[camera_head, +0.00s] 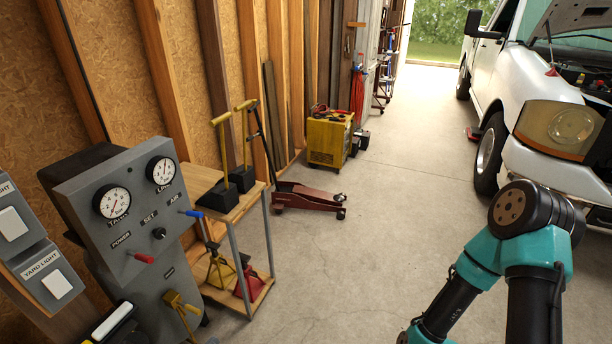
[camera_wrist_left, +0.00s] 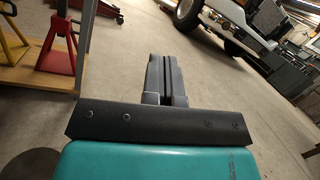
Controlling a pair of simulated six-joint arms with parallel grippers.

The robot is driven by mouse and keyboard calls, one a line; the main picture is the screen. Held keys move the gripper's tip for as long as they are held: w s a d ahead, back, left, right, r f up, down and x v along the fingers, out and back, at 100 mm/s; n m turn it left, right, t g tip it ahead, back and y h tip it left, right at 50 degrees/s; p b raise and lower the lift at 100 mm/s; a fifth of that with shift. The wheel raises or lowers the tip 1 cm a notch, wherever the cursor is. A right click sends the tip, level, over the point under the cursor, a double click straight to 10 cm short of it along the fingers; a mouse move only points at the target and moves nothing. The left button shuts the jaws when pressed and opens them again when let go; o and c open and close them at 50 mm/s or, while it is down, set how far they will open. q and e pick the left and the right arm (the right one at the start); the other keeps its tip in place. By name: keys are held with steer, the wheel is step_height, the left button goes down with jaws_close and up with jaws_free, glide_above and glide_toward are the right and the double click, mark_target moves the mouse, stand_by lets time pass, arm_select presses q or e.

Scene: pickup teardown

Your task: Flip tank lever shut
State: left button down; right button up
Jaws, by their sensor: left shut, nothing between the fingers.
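A grey control panel (camera_head: 130,205) stands at the left in the head view. It carries a gauge labelled TANK (camera_head: 114,203) and a second gauge (camera_head: 160,170). A red-tipped lever (camera_head: 143,258) sits below the POWER label, and a blue-tipped lever (camera_head: 192,213) is at the right edge near the AIR label. A yellow lever (camera_head: 182,308) sticks out lower down; I cannot read a label for it. My left gripper (camera_wrist_left: 166,78) is shut and empty in the left wrist view, above bare floor and apart from the panel. My right gripper is not seen.
A wooden cart (camera_head: 237,205) holding yellow and red jack stands is right of the panel. A floor jack (camera_head: 308,197) and yellow machine (camera_head: 328,138) stand behind. A white truck (camera_head: 540,90) is at the right.

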arm_select(q)
steer(key=s+d+r+m+g+h, duration=0.2)
steer(key=d+m+g, duration=0.3)
steer(key=d+g, duration=0.15)
steer(key=s+d+r+m+g+h, duration=0.1)
steer(key=s+d+r+m+g, duration=0.2)
steer(key=d+g, duration=0.35)
steer(key=s+d+r+m+g+y, duration=0.3)
steer(key=s+r+m+g+y, duration=0.15)
steer(key=s+m+g, duration=0.35)
steer(key=s+d+r+m+t+y, duration=0.1)
steer(key=r+m+t+y, duration=0.1)
steer(key=r+m, duration=0.6)
steer(key=s+d+r+m+t+y, duration=0.1)
steer(key=s+r+m+t+y, duration=0.1)
steer(key=r+m, duration=0.5)
step_height(320, 180, up, 2)
steer(key=shift+s+d+r+m, duration=0.2)
steer(key=shift+d+r+m, duration=0.05)
steer(key=shift+m, duration=0.15)
steer(key=shift+y, duration=0.25)
